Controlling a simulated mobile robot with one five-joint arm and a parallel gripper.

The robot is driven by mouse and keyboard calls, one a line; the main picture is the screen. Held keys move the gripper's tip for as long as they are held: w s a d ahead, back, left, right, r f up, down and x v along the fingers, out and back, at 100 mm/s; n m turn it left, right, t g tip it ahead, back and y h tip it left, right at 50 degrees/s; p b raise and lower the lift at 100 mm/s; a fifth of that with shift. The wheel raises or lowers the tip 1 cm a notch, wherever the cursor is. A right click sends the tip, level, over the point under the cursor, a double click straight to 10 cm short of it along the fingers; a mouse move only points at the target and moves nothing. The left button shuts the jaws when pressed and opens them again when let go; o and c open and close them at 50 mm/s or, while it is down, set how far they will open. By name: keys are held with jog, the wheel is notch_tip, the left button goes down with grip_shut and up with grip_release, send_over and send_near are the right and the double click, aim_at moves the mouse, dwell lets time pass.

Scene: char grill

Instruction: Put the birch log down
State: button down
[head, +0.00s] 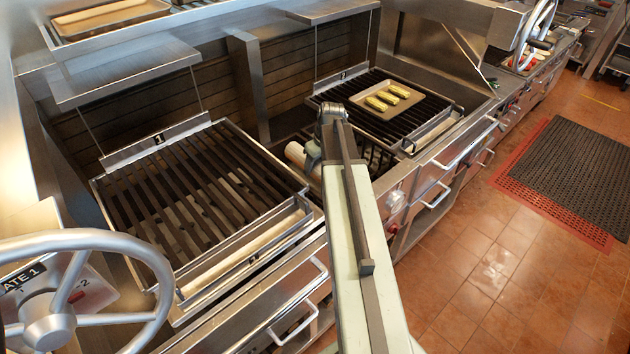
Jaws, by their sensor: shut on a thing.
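The birch log (295,153), a pale cylinder with a light round end, shows just left of the end of my arm, at the gap between the two grill grates. My gripper (312,158) is shut on it. The arm's end hides much of the fingers and the log's right part. I cannot tell whether the log touches anything beneath it.
Grate 1 (185,185) is bare, at left; grate 2 (350,92) holds a tray (412,103) with several yellow pieces. A dark basket or rack (372,155) lies between them. A handwheel (60,320) stands front left. Steel posts and shelves rise behind.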

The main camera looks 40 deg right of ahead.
jog(key=shift+f+b, duration=2.15)
jog(key=shift+c, duration=2.4)
grip_release()
jog(key=shift+r, duration=0.1)
jog(key=p+v, duration=1.2)
jog(key=v, duration=0.1)
jog(key=shift+p, duration=0.3)
